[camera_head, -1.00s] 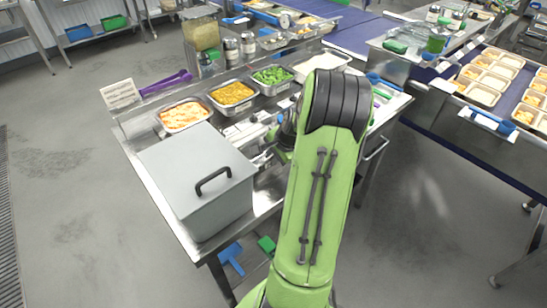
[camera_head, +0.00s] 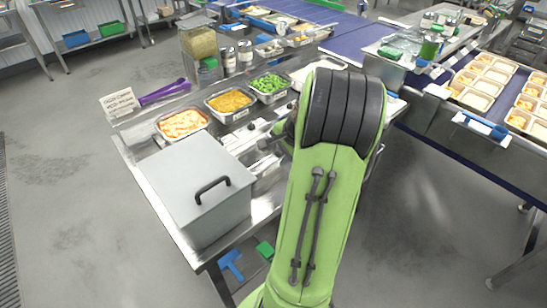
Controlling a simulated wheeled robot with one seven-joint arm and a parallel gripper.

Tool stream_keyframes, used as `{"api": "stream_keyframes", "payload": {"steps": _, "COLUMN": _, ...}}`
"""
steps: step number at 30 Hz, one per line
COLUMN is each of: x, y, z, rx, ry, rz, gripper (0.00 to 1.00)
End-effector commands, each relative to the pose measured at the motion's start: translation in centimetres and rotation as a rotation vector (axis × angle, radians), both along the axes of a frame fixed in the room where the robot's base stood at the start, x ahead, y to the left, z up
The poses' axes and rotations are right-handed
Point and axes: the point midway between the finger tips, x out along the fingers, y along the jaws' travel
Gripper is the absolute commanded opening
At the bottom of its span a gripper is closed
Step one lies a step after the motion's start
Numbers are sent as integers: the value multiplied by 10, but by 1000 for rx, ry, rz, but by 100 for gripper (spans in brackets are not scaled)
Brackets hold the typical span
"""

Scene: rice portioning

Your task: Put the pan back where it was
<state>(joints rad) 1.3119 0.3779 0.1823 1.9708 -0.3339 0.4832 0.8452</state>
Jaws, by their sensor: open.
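Several steel pans stand in a row on the steel counter: one with orange-and-white food (camera_head: 182,124), one with yellow corn (camera_head: 230,101), one with green peas (camera_head: 269,85). A pan with white contents (camera_head: 303,74) at the row's right end is partly hidden by my arm. I cannot tell which pan the task means. My gripper (camera_head: 264,146) shows only in part, left of my green arm and over the counter in front of the pans. It is open, and no pan shows in it. My arm hides the rest.
A large grey lidded box (camera_head: 195,185) with a black handle fills the counter's near left. Purple tongs (camera_head: 163,93) and a sign (camera_head: 120,103) are at the back left. A blue conveyor (camera_head: 485,110) with several food trays is at the right.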

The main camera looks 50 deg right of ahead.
Motion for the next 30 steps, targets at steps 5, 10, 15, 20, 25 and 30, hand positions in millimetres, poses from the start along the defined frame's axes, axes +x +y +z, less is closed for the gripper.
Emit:
{"api": "stream_keyframes", "payload": {"steps": 5, "x": -13, "y": 3, "z": 28, "rx": 0, "ry": -1, "rz": -1, "gripper": 46}}
{"api": "stream_keyframes", "payload": {"steps": 10, "x": -15, "y": 4, "z": 31, "rx": 2, "ry": 0, "rz": 0, "gripper": 46}}
{"api": "stream_keyframes", "payload": {"steps": 15, "x": 1, "y": 34, "z": 46, "rx": -52, "ry": 29, "rz": 122, "gripper": 46}}
{"api": "stream_keyframes", "payload": {"steps": 20, "x": 25, "y": 135, "z": 86, "rx": -228, "ry": 109, "rz": 514, "gripper": 46}}
{"api": "stream_keyframes", "payload": {"steps": 25, "x": 0, "y": 251, "z": 118, "rx": -457, "ry": 142, "rz": 998, "gripper": 46}}
{"api": "stream_keyframes", "payload": {"steps": 30, "x": -60, "y": 322, "z": 125, "rx": -654, "ry": 100, "rz": 1424, "gripper": 46}}
